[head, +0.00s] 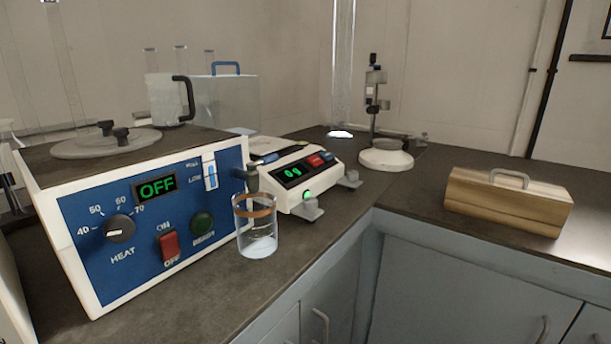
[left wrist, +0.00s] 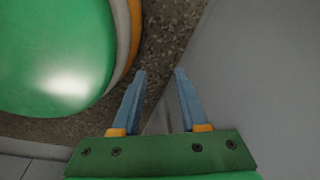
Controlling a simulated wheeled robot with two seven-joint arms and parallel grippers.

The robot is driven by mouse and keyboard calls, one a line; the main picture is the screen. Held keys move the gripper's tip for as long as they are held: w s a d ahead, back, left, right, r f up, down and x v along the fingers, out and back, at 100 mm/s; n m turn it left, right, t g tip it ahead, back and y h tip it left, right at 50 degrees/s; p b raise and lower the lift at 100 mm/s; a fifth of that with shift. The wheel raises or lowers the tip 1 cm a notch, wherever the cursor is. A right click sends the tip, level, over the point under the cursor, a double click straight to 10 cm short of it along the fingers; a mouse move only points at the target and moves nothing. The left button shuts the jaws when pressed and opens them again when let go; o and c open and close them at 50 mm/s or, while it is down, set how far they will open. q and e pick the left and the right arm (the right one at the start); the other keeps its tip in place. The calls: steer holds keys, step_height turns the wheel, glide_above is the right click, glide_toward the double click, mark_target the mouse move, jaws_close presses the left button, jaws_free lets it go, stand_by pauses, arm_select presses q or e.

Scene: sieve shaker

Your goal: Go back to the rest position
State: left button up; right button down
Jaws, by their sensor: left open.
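My left gripper (left wrist: 160,72) shows in the left wrist view. Its two blue fingers are apart, with nothing between them. A speckled dark surface (left wrist: 168,40) and a plain grey surface (left wrist: 260,70) lie beyond the fingertips. A large green rounded shape with a white and orange edge fills the upper left of that view; I cannot tell whether it is part of me. Neither of my grippers shows in the head view, and my right gripper is in no view.
On the dark counter (head: 408,228) stand a blue-fronted heater box (head: 85,240) reading OFF, a glass beaker (head: 258,245), a balance (head: 285,160), a round-based stand (head: 386,160) and a wooden box (head: 500,203). Grey cabinets (head: 440,290) are below.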

arm_select(q)
step_height(320, 180, up, 24)
steer(key=s+d+p, duration=0.2)
steer(key=p, duration=1.8)
steer(key=shift+s+d+g+h+p, duration=0.25)
steer(key=shift+d+g+h+p, duration=0.05)
steer(key=shift+d+p, duration=0.1)
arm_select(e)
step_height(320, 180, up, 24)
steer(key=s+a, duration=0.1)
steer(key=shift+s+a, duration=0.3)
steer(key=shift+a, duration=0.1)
